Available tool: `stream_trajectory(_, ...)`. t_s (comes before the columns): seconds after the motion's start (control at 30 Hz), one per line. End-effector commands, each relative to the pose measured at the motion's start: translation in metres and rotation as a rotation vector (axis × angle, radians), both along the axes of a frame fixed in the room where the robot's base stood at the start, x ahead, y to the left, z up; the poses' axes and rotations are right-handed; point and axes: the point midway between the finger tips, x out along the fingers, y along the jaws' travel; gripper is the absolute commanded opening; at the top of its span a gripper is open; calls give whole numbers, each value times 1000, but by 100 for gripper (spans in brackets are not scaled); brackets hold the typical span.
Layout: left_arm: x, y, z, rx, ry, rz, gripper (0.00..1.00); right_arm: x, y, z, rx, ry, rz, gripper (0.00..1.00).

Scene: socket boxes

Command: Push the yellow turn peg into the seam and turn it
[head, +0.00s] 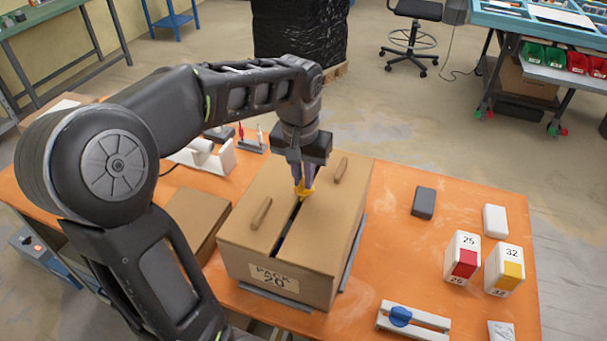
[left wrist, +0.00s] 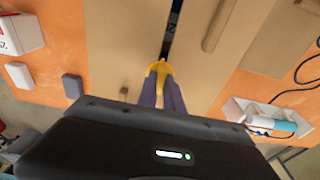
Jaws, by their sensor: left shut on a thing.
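The yellow turn peg (head: 304,189) is held upright between the fingers of my left gripper (head: 303,183), at the seam of the cardboard box. In the left wrist view the peg (left wrist: 159,68) sits at the end of the dark seam (left wrist: 168,38), between the two fingertips (left wrist: 160,78). Whether its tip is inside the seam is hidden. The box (head: 290,235) is labelled "PACK 20" and has two wooden handles, one on each lid flap. The seam (head: 287,230) is an open dark slot toward the front. My right gripper is not in view.
On the orange table (head: 400,240), right of the box, are a dark block (head: 423,202), a white block (head: 495,220), boxes marked 25 (head: 462,257) and 32 (head: 504,270), and a holder with a blue part (head: 402,316). A white device (head: 208,159) stands behind left.

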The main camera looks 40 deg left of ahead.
Motion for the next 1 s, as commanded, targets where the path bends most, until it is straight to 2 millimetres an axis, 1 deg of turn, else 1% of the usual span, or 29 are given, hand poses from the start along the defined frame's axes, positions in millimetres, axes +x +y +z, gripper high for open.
stream_trajectory(0.03,0,0,-5,0,0,0,0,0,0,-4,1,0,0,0)
stream_trajectory(0.1,0,0,-8,0,0,0,0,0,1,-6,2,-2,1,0)
stream_trajectory(0.17,0,0,-11,0,0,0,0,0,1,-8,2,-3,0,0)
stream_trajectory(0.2,0,0,-10,0,0,-30,0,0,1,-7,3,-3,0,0)
stream_trajectory(0.6,0,2,-10,-2,0,-701,0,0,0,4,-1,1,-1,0)
stream_trajectory(1.0,1,2,-10,-1,0,-1360,0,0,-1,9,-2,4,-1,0)
